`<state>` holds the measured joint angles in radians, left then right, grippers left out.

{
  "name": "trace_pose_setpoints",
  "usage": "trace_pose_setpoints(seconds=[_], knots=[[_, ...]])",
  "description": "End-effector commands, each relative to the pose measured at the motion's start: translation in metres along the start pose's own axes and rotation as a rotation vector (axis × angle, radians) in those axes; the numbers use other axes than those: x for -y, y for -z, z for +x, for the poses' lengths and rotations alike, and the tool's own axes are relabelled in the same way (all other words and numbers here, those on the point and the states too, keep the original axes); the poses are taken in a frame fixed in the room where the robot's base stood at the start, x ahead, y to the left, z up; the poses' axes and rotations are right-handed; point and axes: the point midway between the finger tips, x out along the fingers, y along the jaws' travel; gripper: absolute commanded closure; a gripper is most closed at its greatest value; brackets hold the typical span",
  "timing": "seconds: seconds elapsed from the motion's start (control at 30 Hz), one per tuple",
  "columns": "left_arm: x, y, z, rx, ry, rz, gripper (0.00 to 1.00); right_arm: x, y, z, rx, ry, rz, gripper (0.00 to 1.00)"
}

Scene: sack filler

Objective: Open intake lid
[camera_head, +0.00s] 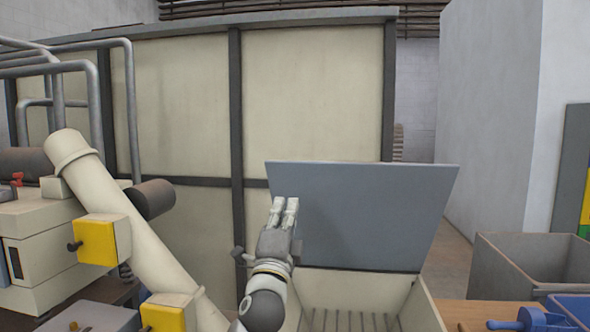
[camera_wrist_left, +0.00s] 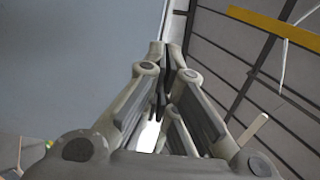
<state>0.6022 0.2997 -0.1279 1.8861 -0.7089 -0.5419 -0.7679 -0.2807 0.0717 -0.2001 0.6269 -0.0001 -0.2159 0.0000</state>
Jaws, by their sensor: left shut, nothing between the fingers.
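The grey intake lid (camera_head: 365,215) stands raised and tilted back above the cream intake box (camera_head: 424,308). The slatted grate (camera_head: 350,320) inside the box shows below it. My left gripper (camera_head: 285,204) is at the lid's left side, fingers pointing up, in front of the panel in the head view. Its fingers are shut with nothing between them. In the left wrist view the closed fingertips (camera_wrist_left: 170,52) are beside the edge of a grey panel (camera_wrist_left: 80,60), which looks like the lid. I cannot tell whether they touch it. My right gripper is not in view.
Cream pipework with yellow boxes (camera_head: 102,241) and a machine stands on the left. A large framed cream panel (camera_head: 310,100) is behind the lid. A grey bin (camera_head: 510,270), a wooden surface (camera_head: 470,312) and blue items (camera_head: 530,320) are at the right.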

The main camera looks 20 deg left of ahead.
Motion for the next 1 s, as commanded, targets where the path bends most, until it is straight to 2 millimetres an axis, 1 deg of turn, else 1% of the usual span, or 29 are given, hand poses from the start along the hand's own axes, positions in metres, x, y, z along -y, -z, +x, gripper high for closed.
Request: trace_pose_setpoints(seconds=[0.03,0.1,0.2,0.23,0.3,0.37,0.5,0.6,0.67,0.8,1.0], knots=[[0.002,0.000,0.009,0.002,0.000,-0.001,1.00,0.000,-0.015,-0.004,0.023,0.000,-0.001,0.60],[0.003,0.000,0.021,0.002,0.000,-0.001,1.00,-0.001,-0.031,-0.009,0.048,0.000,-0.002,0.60],[0.002,-0.001,0.039,0.002,-0.002,-0.002,1.00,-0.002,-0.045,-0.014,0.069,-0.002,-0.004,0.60],[0.002,-0.001,0.044,0.002,-0.001,-0.003,1.00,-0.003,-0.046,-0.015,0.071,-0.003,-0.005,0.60],[0.002,-0.001,0.056,0.003,-0.002,-0.003,1.00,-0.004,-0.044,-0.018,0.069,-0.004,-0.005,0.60],[0.002,0.000,0.066,0.002,-0.002,-0.003,1.00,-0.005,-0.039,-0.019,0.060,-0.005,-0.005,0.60],[0.002,0.000,0.088,0.002,-0.002,-0.005,1.00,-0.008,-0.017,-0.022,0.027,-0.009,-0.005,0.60],[0.001,0.000,0.101,0.002,-0.003,-0.005,1.00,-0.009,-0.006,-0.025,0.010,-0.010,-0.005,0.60],[0.001,-0.001,0.108,0.002,-0.003,-0.005,1.00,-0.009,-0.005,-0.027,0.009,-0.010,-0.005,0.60],[0.000,0.000,0.120,0.002,-0.003,-0.005,1.00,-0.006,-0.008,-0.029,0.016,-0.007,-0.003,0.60],[-0.001,0.000,0.127,0.001,-0.003,-0.005,1.00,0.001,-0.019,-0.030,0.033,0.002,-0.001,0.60]])
